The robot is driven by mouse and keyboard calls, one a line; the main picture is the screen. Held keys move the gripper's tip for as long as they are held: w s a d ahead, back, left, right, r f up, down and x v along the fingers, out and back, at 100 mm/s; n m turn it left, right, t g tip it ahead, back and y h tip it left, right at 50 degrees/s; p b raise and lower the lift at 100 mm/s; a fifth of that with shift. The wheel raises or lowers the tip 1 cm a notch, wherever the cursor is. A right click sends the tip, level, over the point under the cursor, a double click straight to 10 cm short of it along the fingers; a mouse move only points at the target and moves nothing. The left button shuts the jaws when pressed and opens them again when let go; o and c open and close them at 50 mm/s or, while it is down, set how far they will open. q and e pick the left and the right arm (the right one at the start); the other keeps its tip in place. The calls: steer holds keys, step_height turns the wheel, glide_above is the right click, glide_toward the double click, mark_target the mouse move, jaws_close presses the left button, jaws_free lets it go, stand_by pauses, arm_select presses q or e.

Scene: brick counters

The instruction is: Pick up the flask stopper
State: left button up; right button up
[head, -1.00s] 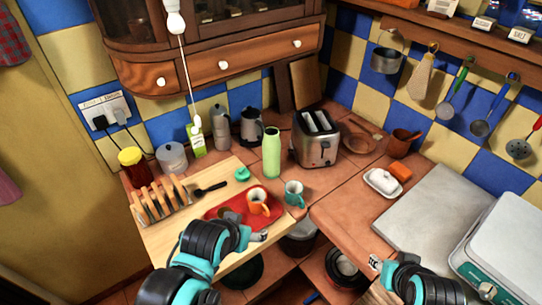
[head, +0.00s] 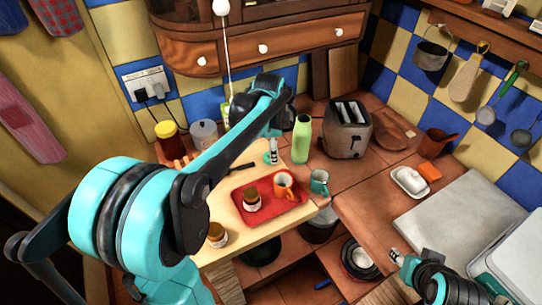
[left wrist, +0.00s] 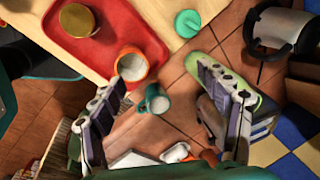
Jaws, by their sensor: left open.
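The flask stopper, a small round teal cap (left wrist: 187,23), lies on the light wooden board (head: 241,216). In the left wrist view it is at the top, beyond the fingertips and near the right finger. My left gripper (left wrist: 157,70) is open and empty; its fingers spread apart with the stopper outside them. In the head view my left gripper (head: 273,148) hangs over the back of the board, partly covering the stopper's area. The green flask (head: 302,140) stands upright just right of it. My right gripper (head: 396,256) is low at the right; its opening is too small to tell.
A red tray (head: 268,211) holds an orange mug (head: 284,185) and a jar (head: 252,198). A teal mug (head: 319,182) stands at the tray's right. A toaster (head: 348,130) stands behind. The counter front of the butter dish (head: 411,181) is clear.

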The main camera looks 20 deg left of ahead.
arm_select(q)
steer(key=w+a+f+m+g, duration=0.1)
steer(key=w+a+f+m, duration=0.25)
steer(key=w, duration=0.25)
steer(key=m+g+p, duration=0.1)
steer(key=m+g, duration=0.1)
steer(key=m, duration=0.2)
glide_above(269, 152)
step_height(269, 152, down, 6)
steer(key=shift+d+r, duration=0.1)
step_height(269, 152, down, 3)
steer(key=shift+r+m+b, duration=0.15)
steer(key=shift+m+b, duration=0.1)
steer(key=shift+b, duration=0.1)
steer(key=f+b, duration=0.1)
steer(key=f, duration=0.4)
steer(key=shift+w+d+f+b, duration=0.15)
steer(key=shift+d+b, duration=0.05)
steer(key=shift+b, duration=0.2)
steer(key=shift+c, duration=0.3)
steer(key=c, duration=1.1)
